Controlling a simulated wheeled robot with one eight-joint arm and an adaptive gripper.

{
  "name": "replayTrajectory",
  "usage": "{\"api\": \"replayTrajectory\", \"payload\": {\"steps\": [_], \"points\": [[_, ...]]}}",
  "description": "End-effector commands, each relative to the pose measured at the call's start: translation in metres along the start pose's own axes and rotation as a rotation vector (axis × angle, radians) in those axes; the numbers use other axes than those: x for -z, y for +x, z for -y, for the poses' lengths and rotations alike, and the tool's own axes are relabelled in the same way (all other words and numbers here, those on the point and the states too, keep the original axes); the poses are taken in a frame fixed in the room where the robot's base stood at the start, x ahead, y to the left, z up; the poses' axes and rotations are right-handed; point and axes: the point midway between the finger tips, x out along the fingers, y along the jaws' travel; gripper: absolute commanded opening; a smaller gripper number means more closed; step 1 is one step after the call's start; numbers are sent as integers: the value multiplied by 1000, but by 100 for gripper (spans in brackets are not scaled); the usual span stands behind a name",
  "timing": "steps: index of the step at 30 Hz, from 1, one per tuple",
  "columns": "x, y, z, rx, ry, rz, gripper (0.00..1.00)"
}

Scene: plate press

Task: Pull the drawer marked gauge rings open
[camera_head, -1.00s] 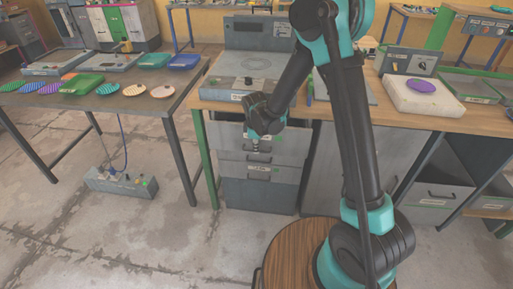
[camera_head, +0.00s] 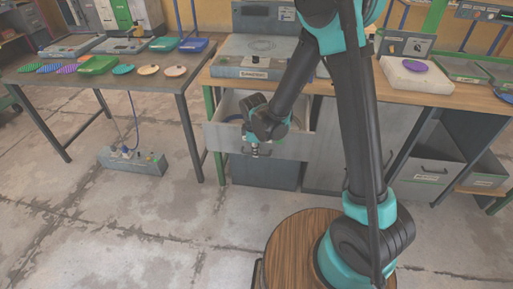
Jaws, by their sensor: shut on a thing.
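A grey drawer (camera_head: 292,146) under the wooden-topped bench stands pulled out, and I can see into its top. Its label is too small or hidden to read. Part of a dark, curved ring-like thing (camera_head: 234,118) shows inside, partly hidden by my arm. My gripper (camera_head: 255,152) is at the middle of the drawer front, shut on the drawer handle, which the fingers mostly hide.
The bench top (camera_head: 345,88) holds a grey press plate unit (camera_head: 250,68) and a white block (camera_head: 415,77) with a purple disc. A dark table (camera_head: 100,86) at left holds coloured discs and trays. A control box (camera_head: 132,160) lies on the floor. Floor before the drawer is clear.

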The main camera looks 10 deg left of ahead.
Motion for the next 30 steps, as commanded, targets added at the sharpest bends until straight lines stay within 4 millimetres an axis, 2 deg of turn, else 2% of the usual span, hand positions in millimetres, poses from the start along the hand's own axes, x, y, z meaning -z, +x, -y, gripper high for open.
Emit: {"api": "replayTrajectory", "payload": {"steps": [8, 9, 11, 22, 26, 30], "points": [[0, 0, 0, 0, 0, 0, 0], [0, 0, 0, 0, 0, -1, 12], [0, 0, 0, 0, 0, -1, 19], [0, -3, 0, 0, 0, 0, 19], [0, -14, 0, 0, 0, 0, 19], [0, -34, 1, 0, -1, 0, 19]]}}
